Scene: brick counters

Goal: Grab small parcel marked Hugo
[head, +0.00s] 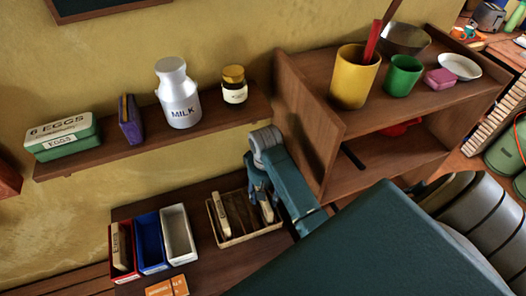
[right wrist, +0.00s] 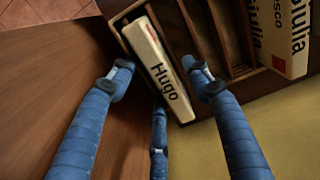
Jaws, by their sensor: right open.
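The small cream parcel marked Hugo (right wrist: 160,62) stands on edge in an end slot of a wooden divided tray (right wrist: 187,45). In the head view the parcel (head: 267,209) is at the tray's right end, partly covered by my gripper. My right gripper (right wrist: 158,78) is open, with its blue fingers spread around the parcel; contact cannot be told. It also shows in the head view (head: 260,190), over the right end of the tray (head: 247,238). My left gripper is not in view.
A wooden shelf unit (head: 310,135) rises close by my right arm.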

